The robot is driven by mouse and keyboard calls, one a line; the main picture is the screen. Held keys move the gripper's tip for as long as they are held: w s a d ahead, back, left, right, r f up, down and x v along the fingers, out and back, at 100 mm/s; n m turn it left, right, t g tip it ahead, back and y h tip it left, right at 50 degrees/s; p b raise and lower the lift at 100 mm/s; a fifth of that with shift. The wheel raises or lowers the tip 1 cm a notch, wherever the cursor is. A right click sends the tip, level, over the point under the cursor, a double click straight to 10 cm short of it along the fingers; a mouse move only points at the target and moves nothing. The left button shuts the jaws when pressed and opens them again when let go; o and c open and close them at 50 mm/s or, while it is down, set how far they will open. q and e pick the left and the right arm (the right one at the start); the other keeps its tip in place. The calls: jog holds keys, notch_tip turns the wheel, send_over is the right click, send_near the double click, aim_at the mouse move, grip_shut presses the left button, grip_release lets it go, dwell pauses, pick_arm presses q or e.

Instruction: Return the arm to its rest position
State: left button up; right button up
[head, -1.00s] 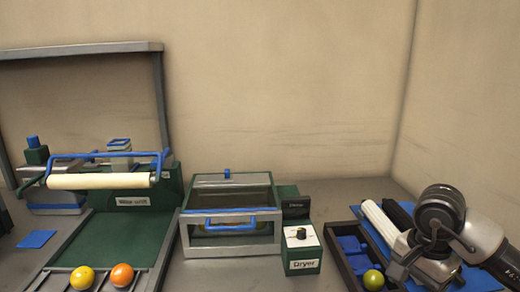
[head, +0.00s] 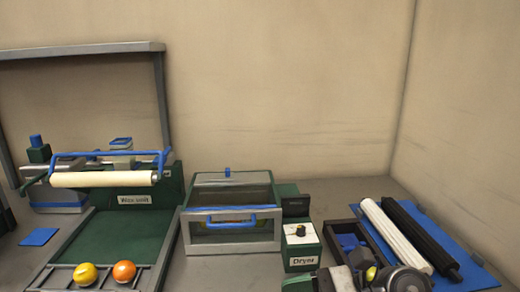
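My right arm (head: 405,280) is low at the bottom right edge, in front of the dark tray (head: 336,232). Its gripper is partly cut off by the frame edge, and its fingertips cannot be made out. A yellow-green fruit (head: 371,273) shows in part between the arm's pieces, by the tray. My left gripper is not in view. A yellow fruit (head: 86,273) and an orange fruit (head: 124,271) rest on the rails at the front of the wax unit (head: 120,225).
The dryer box (head: 230,240) with a blue handle stands in the middle, beside its knob unit (head: 301,245). A white roller (head: 400,235) and a black roller (head: 420,235) lie on a blue mat (head: 462,245) at right. A blue square (head: 38,237) lies at left.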

jog(key=w+d+r+m+t, duration=0.2)
jog(key=m+t, duration=0.7)
jog(key=m, duration=0.3)
jog(key=w+d+r+m+t, duration=0.2)
jog(key=m+t, duration=0.6)
jog(key=m, duration=0.4)
jog(key=s+d+f+m+g+h, duration=0.1)
jog(key=d+f+m+h, duration=0.4)
jog(key=f+m+h, duration=0.45)
jog(key=s+d+f+m+h, duration=0.1)
jog(key=d+f+m+h, duration=0.5)
jog(key=m, duration=0.6)
jog(key=s+f+m+g, duration=0.8)
jog(key=s+f+g, duration=0.5)
jog(key=s, duration=0.5)
notch_tip(320, 180, down, 23)
jog(key=p, duration=0.3)
jog(key=s+d+f+n+g+p, duration=0.1)
jog(key=s+d+f+p, duration=0.1)
jog(key=s+f, duration=1.1)
jog(key=s, duration=0.3)
jog(key=shift+d+f+g+p, duration=0.15)
jog(key=shift+f+g+p, duration=0.15)
jog(key=shift+h, duration=0.25)
